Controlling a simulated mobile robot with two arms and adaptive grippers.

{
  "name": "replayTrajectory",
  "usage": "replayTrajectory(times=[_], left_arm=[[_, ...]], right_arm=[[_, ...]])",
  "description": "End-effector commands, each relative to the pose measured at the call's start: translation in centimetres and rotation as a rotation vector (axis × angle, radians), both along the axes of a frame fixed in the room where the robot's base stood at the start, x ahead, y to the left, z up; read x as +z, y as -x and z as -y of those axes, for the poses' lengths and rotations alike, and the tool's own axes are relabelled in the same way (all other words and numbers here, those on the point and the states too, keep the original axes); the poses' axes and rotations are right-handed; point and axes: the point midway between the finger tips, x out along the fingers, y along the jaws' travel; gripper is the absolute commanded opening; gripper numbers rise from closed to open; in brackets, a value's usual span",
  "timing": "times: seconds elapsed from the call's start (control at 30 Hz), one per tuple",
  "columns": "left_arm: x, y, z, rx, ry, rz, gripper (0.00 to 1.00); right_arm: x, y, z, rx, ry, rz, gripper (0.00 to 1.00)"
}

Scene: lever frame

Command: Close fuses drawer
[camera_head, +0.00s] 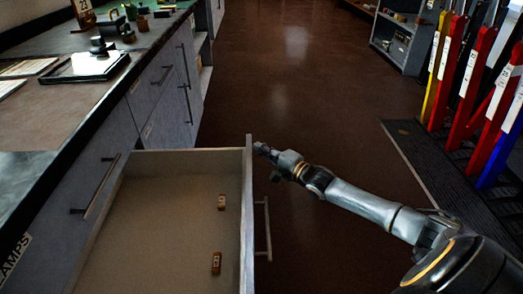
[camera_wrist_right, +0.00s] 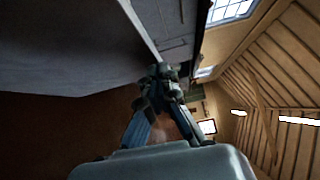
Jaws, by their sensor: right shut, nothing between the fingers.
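The drawer (camera_head: 165,165) stands pulled out from the counter on the left in the head view. Two small brown blocks, one near the middle (camera_head: 221,202) and one nearer (camera_head: 216,263), lie inside it. Its front panel (camera_head: 247,185) faces right and carries a bar handle (camera_head: 266,230). My right gripper (camera_head: 257,147) is shut and empty, just right of the panel's far top corner. I cannot tell whether it touches the panel. The right wrist view also shows the gripper (camera_wrist_right: 160,73) with its fingers together beside a grey surface. My left gripper is not in view.
The counter (camera_head: 60,125) on the left holds a tray (camera_head: 88,66) and small items. More closed drawers (camera_head: 160,85) line its front. Red, yellow and blue levers (camera_head: 477,80) stand on a dark base at the right. The brown floor between is clear.

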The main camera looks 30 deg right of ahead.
Motion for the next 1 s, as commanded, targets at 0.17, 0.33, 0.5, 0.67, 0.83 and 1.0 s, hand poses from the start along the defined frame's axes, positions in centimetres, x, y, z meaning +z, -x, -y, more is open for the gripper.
replayTrajectory(times=[0.17,0.33,0.5,0.67,0.83,1.0], left_arm=[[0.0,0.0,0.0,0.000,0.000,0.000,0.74],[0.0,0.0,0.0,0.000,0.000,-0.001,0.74],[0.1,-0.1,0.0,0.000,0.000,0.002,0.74],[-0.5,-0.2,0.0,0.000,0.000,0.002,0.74],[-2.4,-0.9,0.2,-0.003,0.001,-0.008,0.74],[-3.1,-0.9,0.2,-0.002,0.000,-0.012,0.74]], right_arm=[[0.0,-0.1,-0.1,0.000,0.001,0.000,0.00],[0.0,-0.1,-0.1,0.000,0.000,0.000,0.00],[0.1,-0.5,-0.8,0.000,-0.001,0.001,0.00],[0.2,-1.6,-2.6,0.001,-0.006,0.002,0.00],[0.2,-3.7,-6.1,0.002,-0.009,0.003,0.00],[0.2,-6.1,-10.2,0.003,-0.009,0.002,0.00]])
